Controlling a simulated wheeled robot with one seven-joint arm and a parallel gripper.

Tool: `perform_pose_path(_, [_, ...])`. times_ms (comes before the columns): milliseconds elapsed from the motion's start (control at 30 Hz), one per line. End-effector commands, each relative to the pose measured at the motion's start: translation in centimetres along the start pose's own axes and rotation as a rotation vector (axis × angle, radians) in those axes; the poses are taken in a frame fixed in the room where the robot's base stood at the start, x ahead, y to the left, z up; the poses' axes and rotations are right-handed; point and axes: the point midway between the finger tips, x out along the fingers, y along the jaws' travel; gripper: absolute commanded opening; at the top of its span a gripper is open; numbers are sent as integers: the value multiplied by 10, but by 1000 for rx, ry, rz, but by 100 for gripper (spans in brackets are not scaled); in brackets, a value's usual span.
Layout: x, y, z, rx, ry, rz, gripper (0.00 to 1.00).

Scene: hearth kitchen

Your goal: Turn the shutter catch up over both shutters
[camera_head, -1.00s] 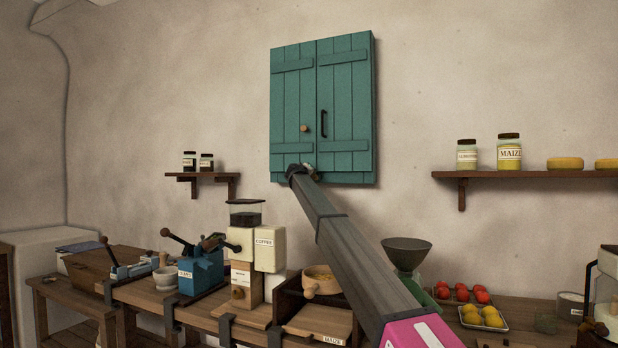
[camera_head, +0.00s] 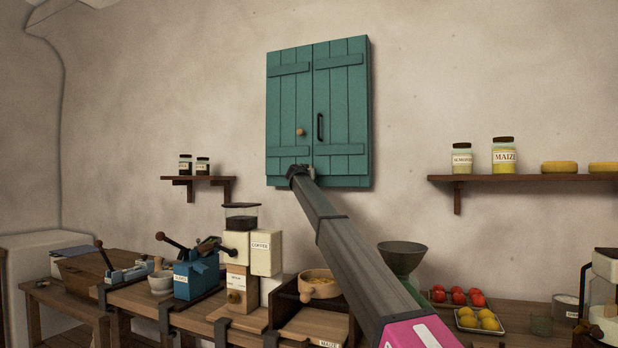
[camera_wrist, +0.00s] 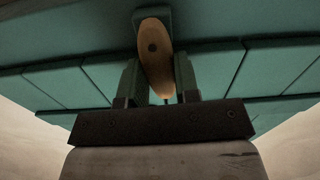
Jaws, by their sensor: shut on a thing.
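Two teal plank shutters, the left shutter (camera_head: 288,110) and the right shutter (camera_head: 343,105), stand closed side by side on the wall in the head view. The wooden catch (camera_wrist: 155,45) is a long oval with a dark pivot dot, at the shutters' lower edge. In the wrist view it stands nearly upright, its long side between my fingers. My gripper (camera_wrist: 158,78) is shut on the catch. In the head view my arm's end (camera_head: 299,172) reaches the bottom middle of the shutters and hides most of the catch.
The left shutter has a round knob (camera_head: 300,132); the right one has a dark handle (camera_head: 320,127). Small shelves with jars, left (camera_head: 197,180) and right (camera_head: 540,178), flank the shutters. Below is a crowded workbench with a coffee grinder (camera_head: 240,245) and a dark funnel (camera_head: 401,257). The wall around the shutters is clear.

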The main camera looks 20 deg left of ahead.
Motion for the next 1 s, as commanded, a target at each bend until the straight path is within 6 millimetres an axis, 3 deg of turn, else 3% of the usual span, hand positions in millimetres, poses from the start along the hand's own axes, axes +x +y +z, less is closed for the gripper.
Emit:
perform_pose_path(700, [-1, 3, 3, 78, -4, 2, 0])
perform_pose_path(733, [-1, 3, 3, 78, -4, 2, 36])
perform_pose_path(800, [-1, 3, 2, 77, -4, 1, 55])
perform_pose_path(1000, [-1, 2, 1, 75, -2, 1, 55])
